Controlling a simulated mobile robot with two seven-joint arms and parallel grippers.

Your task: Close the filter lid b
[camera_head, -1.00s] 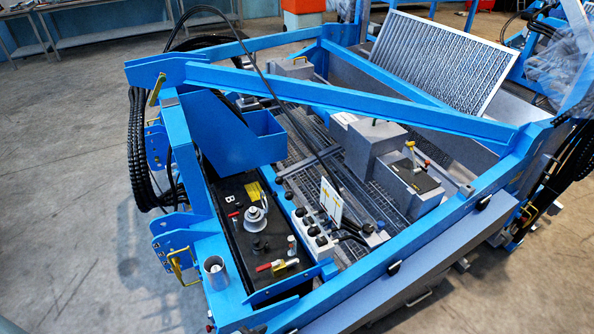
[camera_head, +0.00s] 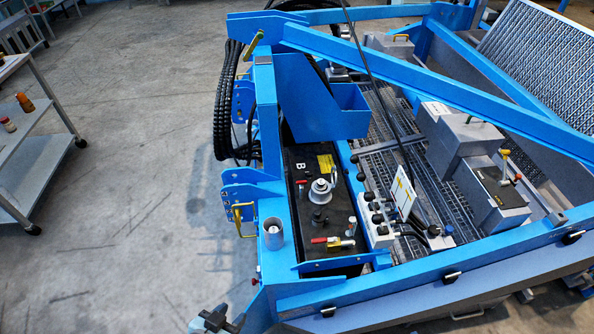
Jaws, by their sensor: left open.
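A black tank top marked with a white letter B (camera_head: 300,166) lies inside the blue frame, left of the walkway. On it stand a pale round filler fitting (camera_head: 320,190), a small dark knob and a red-handled valve (camera_head: 333,242). I cannot tell for sure which part is filter lid b or whether it is open. A short grey cylinder (camera_head: 273,229) sits on the frame's near left corner. My left gripper (camera_head: 214,321) shows at the bottom edge, partly cut off, open and apart from the tank, below and left of it. My right gripper is not in view.
A blue frame beam (camera_head: 430,80) crosses above the walkway. A control block with black knobs (camera_head: 378,222) and a grey box (camera_head: 497,190) stand right of the tank. A grey cart (camera_head: 40,170) stands far left. The concrete floor between cart and machine is clear.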

